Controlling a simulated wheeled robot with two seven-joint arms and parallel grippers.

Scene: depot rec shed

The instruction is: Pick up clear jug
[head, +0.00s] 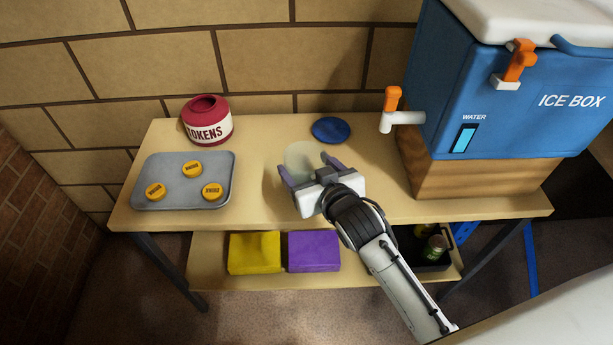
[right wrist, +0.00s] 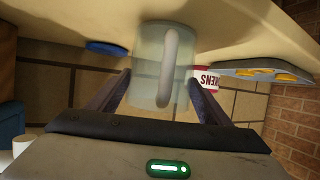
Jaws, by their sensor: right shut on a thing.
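The clear jug (head: 303,155) is a pale, see-through vessel over the middle of the table. It also shows in the right wrist view (right wrist: 148,65), with its handle (right wrist: 170,68) facing the camera. My right gripper (head: 306,168) has a purple-grey finger on each side of the jug and is shut on it. The fingers also show in the right wrist view (right wrist: 160,92). I cannot tell whether the jug's base touches the table. My left gripper is not in view.
On the table (head: 255,140) are a grey tray (head: 180,168) with yellow tokens, a red TOKENS pot (head: 207,120) and a blue disc (head: 330,130). A blue ice box (head: 520,110) with a tap (head: 400,118) stands right. Yellow (head: 254,252) and purple (head: 314,250) blocks lie below.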

